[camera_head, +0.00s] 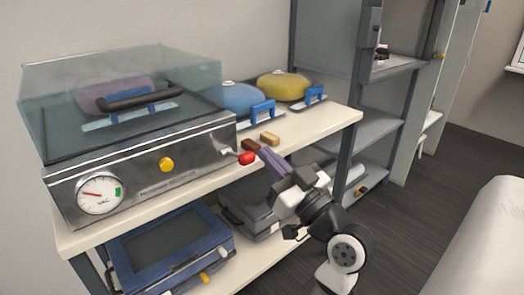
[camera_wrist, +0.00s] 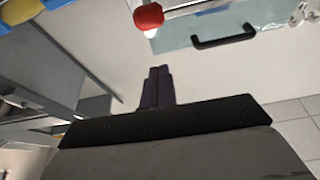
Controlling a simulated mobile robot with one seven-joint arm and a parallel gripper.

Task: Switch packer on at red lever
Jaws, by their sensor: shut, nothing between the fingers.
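The packer (camera_head: 135,170) is a steel box with a clear lid (camera_head: 60,95) on the upper shelf at the left. The red lever (camera_head: 246,158) sticks out from its right front corner on a metal rod. Its red knob also shows at the top of the wrist view (camera_wrist: 149,17). My gripper (camera_head: 265,154) is just right of the red knob, its purple fingers together and empty. In the wrist view my fingertips (camera_wrist: 159,70) point up below the knob, with a gap in the picture. I cannot tell whether they touch it.
A dial gauge (camera_head: 99,195) and yellow knob (camera_head: 166,165) are on the packer's front. Blue (camera_head: 236,98) and yellow (camera_head: 283,85) bundles, and small brown (camera_head: 250,145) and tan (camera_head: 270,139) blocks, lie on the upper shelf (camera_head: 325,113). A blue machine (camera_head: 165,250) stands below. Dark floor (camera_head: 415,225) is open at right.

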